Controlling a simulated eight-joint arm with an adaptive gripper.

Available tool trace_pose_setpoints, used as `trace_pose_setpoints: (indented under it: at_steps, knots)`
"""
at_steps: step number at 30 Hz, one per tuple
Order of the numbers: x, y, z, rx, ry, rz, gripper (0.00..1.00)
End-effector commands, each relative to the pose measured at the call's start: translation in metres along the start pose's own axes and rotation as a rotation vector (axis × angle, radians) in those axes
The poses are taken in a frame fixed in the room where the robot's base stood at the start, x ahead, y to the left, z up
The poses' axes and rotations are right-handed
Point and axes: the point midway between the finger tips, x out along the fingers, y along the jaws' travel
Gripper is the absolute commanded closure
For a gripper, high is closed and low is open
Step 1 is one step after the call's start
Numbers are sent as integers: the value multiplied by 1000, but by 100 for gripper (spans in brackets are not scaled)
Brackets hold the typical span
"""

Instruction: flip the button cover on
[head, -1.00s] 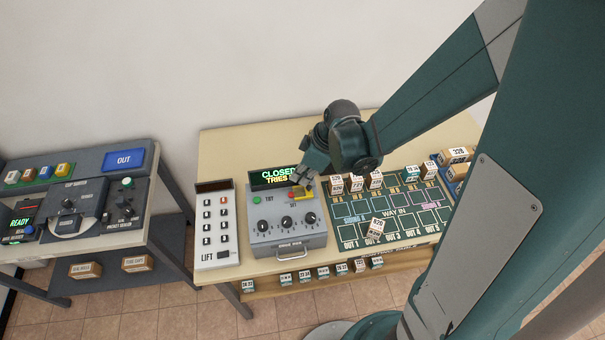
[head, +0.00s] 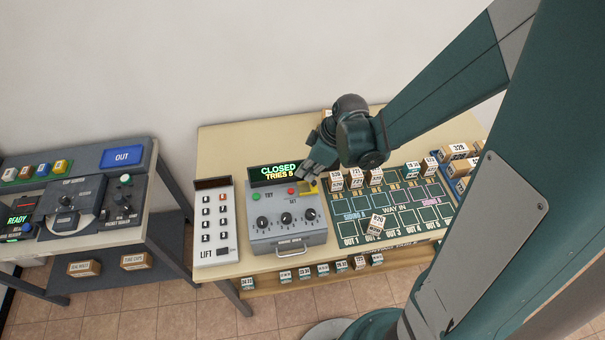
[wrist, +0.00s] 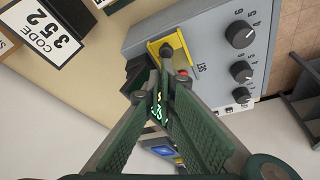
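The yellow button cover (head: 308,187) sits at the upper right of the grey dial box (head: 288,238), right of the red SET button. In the wrist view the cover (wrist: 183,48) shows as a yellow bracket-like piece around a grey area, beside the red button (wrist: 184,73). My gripper (head: 304,175) is at the cover's back edge, tips pointing down at it. In the wrist view the fingertips (wrist: 164,62) come together at the cover and look shut, with nothing seen between them. They partly hide the cover, so its exact tilt and any contact are unclear.
The display (head: 277,174) behind the box reads CLOSED, TRIES 5. A white LIFT keypad (head: 214,224) stands to the left. A green board (head: 390,210) with several labelled blocks lies close on the right. The table behind the display is clear.

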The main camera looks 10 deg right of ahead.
Motion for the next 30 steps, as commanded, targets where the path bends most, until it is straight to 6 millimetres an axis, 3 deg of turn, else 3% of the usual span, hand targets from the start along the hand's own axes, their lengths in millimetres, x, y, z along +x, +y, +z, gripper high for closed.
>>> trace_pose_setpoints:
  at_steps: [17, 30]
  knots:
    - [-8, 0, 5, 1, -10, 2, 100]
    - [-54, 0, 0, 1, -5, 1, 100]
